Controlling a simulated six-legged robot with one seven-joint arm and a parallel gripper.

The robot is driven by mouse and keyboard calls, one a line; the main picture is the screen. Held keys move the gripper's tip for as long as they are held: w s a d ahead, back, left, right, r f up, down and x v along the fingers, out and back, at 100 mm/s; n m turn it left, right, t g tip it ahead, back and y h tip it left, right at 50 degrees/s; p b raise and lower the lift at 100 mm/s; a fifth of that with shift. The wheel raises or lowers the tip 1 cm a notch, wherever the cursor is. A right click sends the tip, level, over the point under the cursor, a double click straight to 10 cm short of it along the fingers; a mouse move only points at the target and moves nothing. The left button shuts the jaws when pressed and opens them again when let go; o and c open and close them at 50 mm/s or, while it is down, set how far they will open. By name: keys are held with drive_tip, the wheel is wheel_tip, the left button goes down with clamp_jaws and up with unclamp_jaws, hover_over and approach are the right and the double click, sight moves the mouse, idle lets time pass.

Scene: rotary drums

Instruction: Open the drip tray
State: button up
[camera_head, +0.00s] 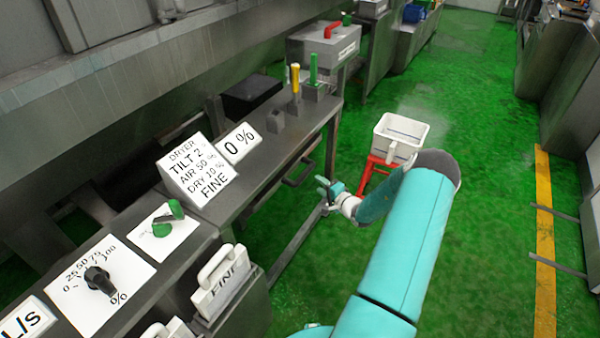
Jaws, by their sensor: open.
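A dark handle (300,173) shows below the front edge of the grey bench (310,112); it may belong to the drip tray, but no label shows there. I cannot tell from this view how far any tray stands out. My gripper (326,186) is open and empty, just right of the handle and a little lower in the picture. It appears apart from the handle, in front of the bench. My teal arm reaches up to it from the bottom of the picture.
A white bin (383,145) stands on a red stool (372,178) behind my arm. Yellow (295,82) and green levers (313,68) stand on the bench. Green floor (480,200) is clear to the right.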

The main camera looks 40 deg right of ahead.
sight(307, 175)
drive_tip(key=w+f, duration=0.2)
drive_tip(key=w, duration=1)
drive_tip(key=shift+d, duration=0.3)
drive_tip(key=shift+f, duration=0.1)
clamp_jaws()
